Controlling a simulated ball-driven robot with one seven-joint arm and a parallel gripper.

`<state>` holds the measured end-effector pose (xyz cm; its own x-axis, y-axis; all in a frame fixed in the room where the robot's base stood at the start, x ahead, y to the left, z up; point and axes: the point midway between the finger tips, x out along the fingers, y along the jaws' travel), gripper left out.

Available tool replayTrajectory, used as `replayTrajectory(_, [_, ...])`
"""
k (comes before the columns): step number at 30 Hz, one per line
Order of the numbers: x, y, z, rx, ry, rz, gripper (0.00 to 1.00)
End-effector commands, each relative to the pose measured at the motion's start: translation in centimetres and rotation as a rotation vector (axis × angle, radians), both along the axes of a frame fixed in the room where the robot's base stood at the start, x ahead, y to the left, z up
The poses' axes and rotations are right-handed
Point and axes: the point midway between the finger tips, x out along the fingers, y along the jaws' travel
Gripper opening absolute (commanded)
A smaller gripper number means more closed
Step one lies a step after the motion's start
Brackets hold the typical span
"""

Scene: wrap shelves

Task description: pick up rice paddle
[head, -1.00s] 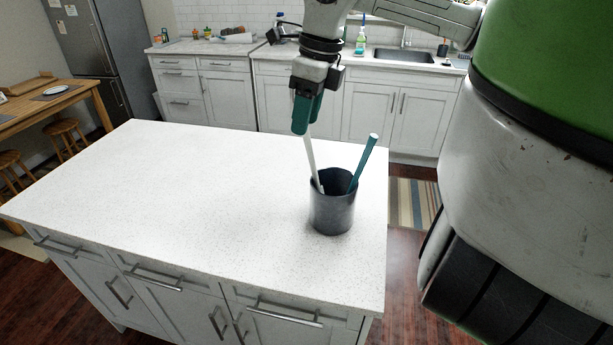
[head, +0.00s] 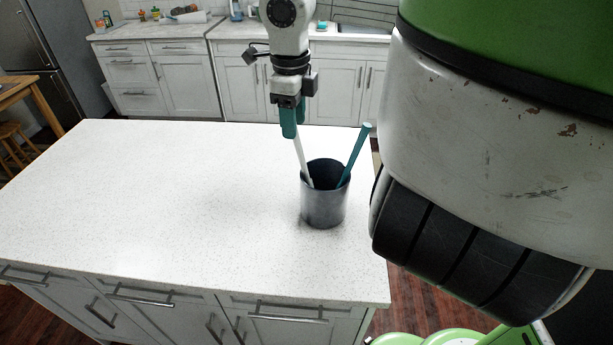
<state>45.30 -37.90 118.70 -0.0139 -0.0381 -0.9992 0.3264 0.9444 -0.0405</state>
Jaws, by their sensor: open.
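A dark grey cylindrical holder (head: 325,207) stands upright on the white speckled counter. A white handle (head: 302,160) leans left out of it, and a teal handle (head: 356,150) leans right. The lower ends of both are hidden inside the holder, so I cannot tell which is the rice paddle. My gripper (head: 289,134) points down with teal fingers at the top of the white handle, above and left of the holder. It is open; from this angle I cannot tell whether the white handle's top is between the fingers or just behind them.
The island counter (head: 160,195) is bare to the left of the holder. Its right edge is close to the holder. A back counter (head: 225,30) with a sink and small items stands behind. A wooden table (head: 35,95) with stools is at the far left.

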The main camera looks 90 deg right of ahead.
Motion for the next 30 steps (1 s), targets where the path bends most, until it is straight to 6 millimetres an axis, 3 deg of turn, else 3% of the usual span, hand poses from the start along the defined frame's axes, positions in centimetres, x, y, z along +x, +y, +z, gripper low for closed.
replayTrajectory(9, [0.0,-0.1,-4.0,0.003,-0.001,0.000,0.46])
replayTrajectory(18, [0.0,-0.1,-4.7,0.001,-0.001,0.000,0.46])
replayTrajectory(30, [0.0,-0.1,-4.6,0.001,-0.001,0.000,0.09])
